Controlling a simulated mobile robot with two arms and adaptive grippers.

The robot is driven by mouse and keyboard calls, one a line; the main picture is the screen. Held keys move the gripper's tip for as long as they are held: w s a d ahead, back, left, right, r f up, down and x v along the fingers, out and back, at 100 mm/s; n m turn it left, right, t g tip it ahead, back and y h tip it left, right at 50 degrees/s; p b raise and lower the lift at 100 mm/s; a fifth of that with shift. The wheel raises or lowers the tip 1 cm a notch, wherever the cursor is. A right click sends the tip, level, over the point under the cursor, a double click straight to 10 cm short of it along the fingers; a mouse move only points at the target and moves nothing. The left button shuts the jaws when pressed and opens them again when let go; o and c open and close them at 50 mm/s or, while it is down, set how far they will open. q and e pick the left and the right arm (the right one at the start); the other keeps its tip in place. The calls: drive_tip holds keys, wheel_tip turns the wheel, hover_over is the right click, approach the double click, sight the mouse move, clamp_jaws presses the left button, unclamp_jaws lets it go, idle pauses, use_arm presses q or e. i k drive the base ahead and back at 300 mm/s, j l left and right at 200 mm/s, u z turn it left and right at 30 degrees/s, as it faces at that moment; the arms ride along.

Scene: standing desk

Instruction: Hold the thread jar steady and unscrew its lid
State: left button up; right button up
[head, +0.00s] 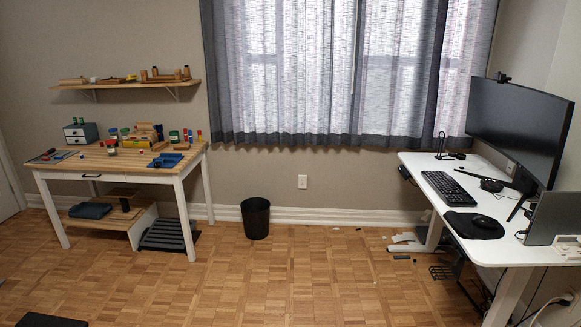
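The head view shows the room from a distance, and neither of my grippers is in it. Several small jars stand on the wooden worktable (105,160) at the left. A jar with a green lid (174,137) stands farther right. They are too small to tell which one is the thread jar, or whether its lid is fully screwed on.
A small drawer box (80,133) and a blue item (165,160) share the worktable. A black bin (256,218) stands by the wall. A white desk (490,245) with a monitor (520,128) is at the right. The wooden floor between is mostly clear.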

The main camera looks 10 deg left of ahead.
sight(111, 149)
drive_tip(key=i+u, duration=0.15)
drive_tip(key=i, duration=0.35)
drive_tip(key=i+l+u, duration=0.15)
drive_tip(key=i, duration=0.4)
drive_tip(key=i+l+u, duration=0.15)
drive_tip(key=i, duration=0.35)
